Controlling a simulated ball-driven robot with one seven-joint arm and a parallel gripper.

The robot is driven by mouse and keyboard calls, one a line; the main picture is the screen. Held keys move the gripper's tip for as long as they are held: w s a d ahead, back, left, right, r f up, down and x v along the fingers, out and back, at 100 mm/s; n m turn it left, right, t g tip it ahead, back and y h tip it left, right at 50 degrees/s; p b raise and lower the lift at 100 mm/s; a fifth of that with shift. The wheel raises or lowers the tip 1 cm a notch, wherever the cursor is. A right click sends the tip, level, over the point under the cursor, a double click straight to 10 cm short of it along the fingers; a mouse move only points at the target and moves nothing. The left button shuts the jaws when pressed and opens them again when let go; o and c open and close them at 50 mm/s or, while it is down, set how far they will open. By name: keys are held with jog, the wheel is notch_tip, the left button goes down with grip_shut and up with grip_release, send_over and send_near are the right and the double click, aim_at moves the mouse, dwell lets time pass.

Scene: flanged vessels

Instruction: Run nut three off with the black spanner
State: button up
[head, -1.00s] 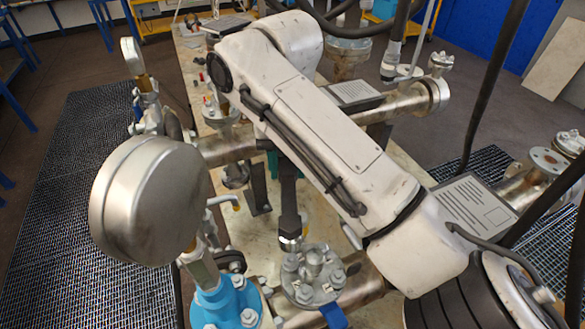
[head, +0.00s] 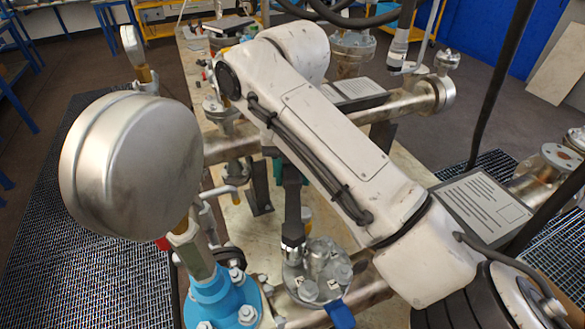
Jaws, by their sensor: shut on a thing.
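The black spanner (head: 293,212) hangs upright below my arm, with a bright metal socket at its lower end. The socket is at the left-rear rim of a round flanged cover (head: 322,290) that carries several bolts and nuts. It hides whatever nut is beneath it, and I cannot tell how fully it is seated. I cannot read which nut is number three. My gripper (head: 290,174) is mostly hidden behind my white arm; only a dark part shows at the top of the spanner, shut on it.
A large round metal gauge (head: 130,165) on a blue flanged base (head: 222,300) stands close on the left. A blue handle (head: 339,314) sticks out below the cover. A horizontal pipe (head: 412,98) with a flanged end lies behind my arm. Grating (head: 100,285) covers the floor at left.

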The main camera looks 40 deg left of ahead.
jog(key=shift+f, duration=0.25)
dwell(0.3)
jog(key=shift+f+b, duration=0.4)
jog(key=shift+f, duration=0.65)
